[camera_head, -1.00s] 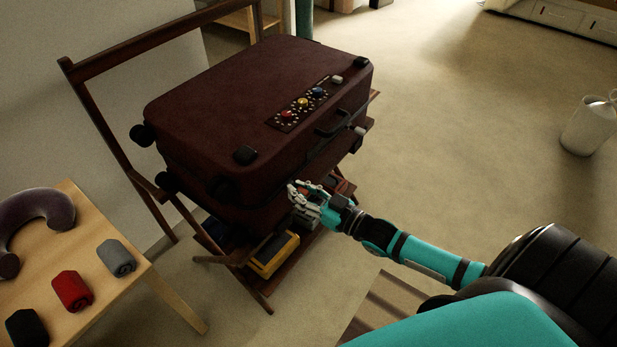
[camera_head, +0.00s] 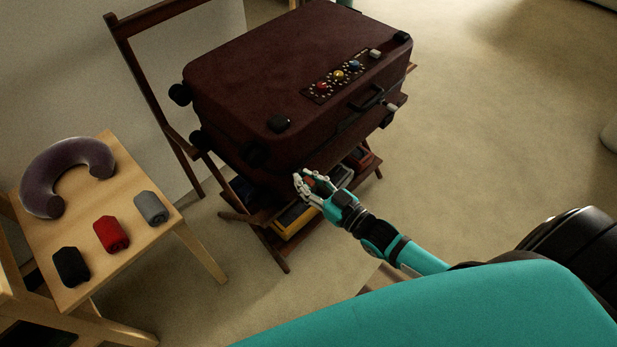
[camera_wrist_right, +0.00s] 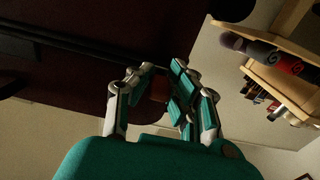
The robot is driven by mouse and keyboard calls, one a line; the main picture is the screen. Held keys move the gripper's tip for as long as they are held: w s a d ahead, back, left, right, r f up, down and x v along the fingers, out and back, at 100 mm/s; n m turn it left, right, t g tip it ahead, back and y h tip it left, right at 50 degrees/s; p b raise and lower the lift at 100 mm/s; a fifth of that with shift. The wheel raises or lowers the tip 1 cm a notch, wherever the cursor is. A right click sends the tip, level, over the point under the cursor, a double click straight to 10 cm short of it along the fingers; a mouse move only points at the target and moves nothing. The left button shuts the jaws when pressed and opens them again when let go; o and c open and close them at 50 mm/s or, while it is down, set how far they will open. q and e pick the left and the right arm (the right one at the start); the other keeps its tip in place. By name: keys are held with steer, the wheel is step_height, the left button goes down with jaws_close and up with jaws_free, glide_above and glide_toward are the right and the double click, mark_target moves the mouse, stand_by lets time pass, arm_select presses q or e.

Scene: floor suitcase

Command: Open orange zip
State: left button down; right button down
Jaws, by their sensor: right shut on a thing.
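A dark maroon suitcase (camera_head: 270,70) lies flat on a wooden rack and is closed. My right gripper (camera_head: 309,183) is at its front side, below the near corner. Its fingers are curled shut around a small orange-red piece (camera_wrist_right: 158,88), probably the orange zip pull. The fingers partly hide it, so I cannot tell how it joins the suitcase. In the right wrist view, the gripper (camera_wrist_right: 157,85) is against the dark suitcase side (camera_wrist_right: 100,50). My left gripper is not in view.
The wooden rack (camera_head: 135,75) has a lower shelf with a yellow-edged item (camera_head: 290,222). A light table (camera_head: 110,200) at left holds a purple neck pillow (camera_head: 45,180) and black, red and grey rolls.

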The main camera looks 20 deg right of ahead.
steer(key=c, duration=1.3)
jaws_free()
steer(key=shift+s+a+f, duration=0.15)
steer(key=shift+s+a, duration=0.05)
steer(key=shift+a, duration=0.1)
steer(key=shift+c, duration=0.2)
steer(key=shift+o, duration=0.7)
steer(key=shift+w+d, duration=0.1)
steer(key=v, duration=1.2)
